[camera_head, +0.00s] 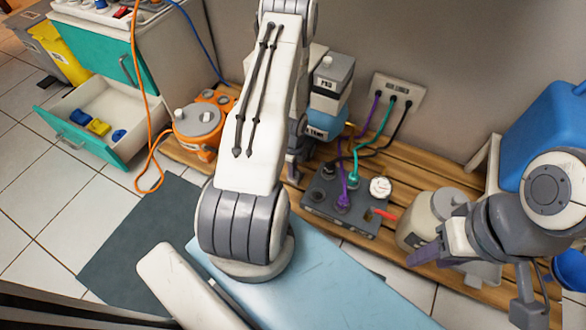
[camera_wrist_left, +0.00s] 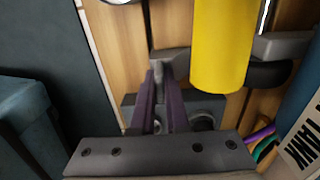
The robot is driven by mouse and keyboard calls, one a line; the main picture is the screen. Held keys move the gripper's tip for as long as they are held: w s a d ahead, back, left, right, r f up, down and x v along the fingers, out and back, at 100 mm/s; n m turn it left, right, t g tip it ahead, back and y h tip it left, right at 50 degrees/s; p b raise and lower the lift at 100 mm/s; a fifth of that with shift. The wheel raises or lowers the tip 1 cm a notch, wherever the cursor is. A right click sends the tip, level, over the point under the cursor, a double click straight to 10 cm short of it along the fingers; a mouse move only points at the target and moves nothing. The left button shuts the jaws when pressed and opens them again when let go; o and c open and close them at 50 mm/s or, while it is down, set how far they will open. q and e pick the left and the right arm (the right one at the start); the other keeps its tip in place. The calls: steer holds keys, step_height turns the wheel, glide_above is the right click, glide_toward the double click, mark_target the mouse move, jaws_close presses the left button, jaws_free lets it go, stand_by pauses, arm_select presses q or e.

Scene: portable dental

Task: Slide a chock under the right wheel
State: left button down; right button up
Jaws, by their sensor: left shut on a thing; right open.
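In the left wrist view, my left gripper (camera_wrist_left: 160,82) has its purple fingers close together, shut on a small grey piece (camera_wrist_left: 166,66) at their tips. I cannot tell if that piece is the chock. Beside it stands a yellow cylinder (camera_wrist_left: 222,42), with a black rounded part (camera_wrist_left: 268,75) at its lower right. I cannot tell whether that part is a wheel. In the head view my left arm hides its own gripper. My right gripper (camera_head: 438,246) is open and empty near a cream jug (camera_head: 420,215). No wheel or chock is clear in the head view.
A slatted wooden platform (camera_head: 440,165) runs along the wall. It carries an orange-based unit (camera_head: 197,122), a grey box with cables (camera_head: 325,208) and a blue container (camera_head: 550,115). A light blue padded surface (camera_head: 345,290) lies in front. An open drawer (camera_head: 95,112) stands at left.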

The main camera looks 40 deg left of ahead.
arm_select(q)
steer(key=shift+f+b, duration=0.5)
stand_by(0.5)
stand_by(0.6)
steer(key=shift+w+a+r+p, duration=0.2)
steer(key=shift+w+p, duration=0.45)
steer(key=shift+p, duration=1.8)
steer(key=shift+w+f+p, duration=0.1)
steer(key=shift+w+p, duration=0.2)
steer(key=shift+p, duration=2.7)
steer(key=shift+w+f, duration=0.1)
steer(key=shift+w+a+b, duration=0.2)
steer(key=shift+w+b, duration=0.25)
steer(key=shift+b, duration=0.05)
steer(key=shift+w, duration=0.45)
